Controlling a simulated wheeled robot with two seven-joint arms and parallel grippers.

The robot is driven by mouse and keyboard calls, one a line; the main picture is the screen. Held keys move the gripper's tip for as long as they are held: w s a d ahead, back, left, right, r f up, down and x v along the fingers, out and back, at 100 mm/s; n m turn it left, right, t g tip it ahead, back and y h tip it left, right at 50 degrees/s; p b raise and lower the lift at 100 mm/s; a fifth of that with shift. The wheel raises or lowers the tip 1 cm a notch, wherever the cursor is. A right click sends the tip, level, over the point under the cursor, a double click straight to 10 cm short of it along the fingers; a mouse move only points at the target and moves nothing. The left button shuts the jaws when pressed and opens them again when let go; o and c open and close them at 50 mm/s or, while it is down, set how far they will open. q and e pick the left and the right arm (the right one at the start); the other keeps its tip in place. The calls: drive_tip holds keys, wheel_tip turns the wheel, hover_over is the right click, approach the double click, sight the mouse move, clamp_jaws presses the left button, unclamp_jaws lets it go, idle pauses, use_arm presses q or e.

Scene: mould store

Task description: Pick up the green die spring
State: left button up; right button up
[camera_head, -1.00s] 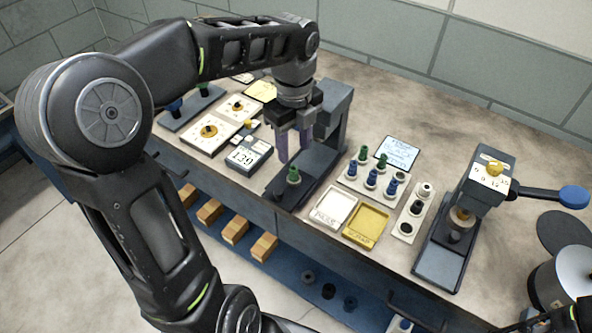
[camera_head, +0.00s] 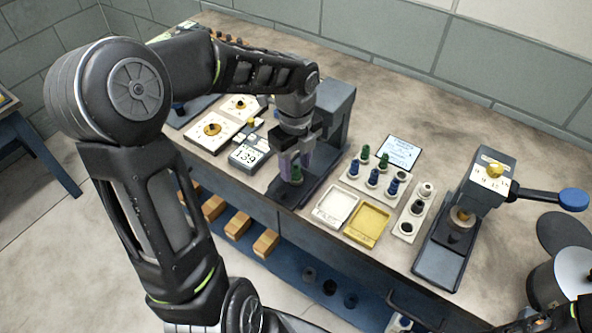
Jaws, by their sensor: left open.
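A green die spring (camera_head: 297,174) stands upright on the dark base of the grey press-like tester (camera_head: 338,115). My left gripper (camera_head: 296,166) points down over it, its fingers open and reaching down on either side of the spring's upper part. I cannot tell whether they touch it. Part of the spring is hidden by the fingers. Two more green springs (camera_head: 384,161) stand on a pale peg rack (camera_head: 358,183) to the right, among blue ones.
A white tray (camera_head: 334,206) and a yellow tray (camera_head: 367,224) lie in front of the rack. A display box (camera_head: 248,155) reading about 135 and dial plates (camera_head: 211,131) lie left. A second tester with a blue-knobbed lever (camera_head: 573,199) stands right.

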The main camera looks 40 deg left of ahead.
use_arm(q)
drive_tip(key=shift+f, duration=0.55)
drive_tip(key=shift+c, duration=0.4)
clamp_jaws()
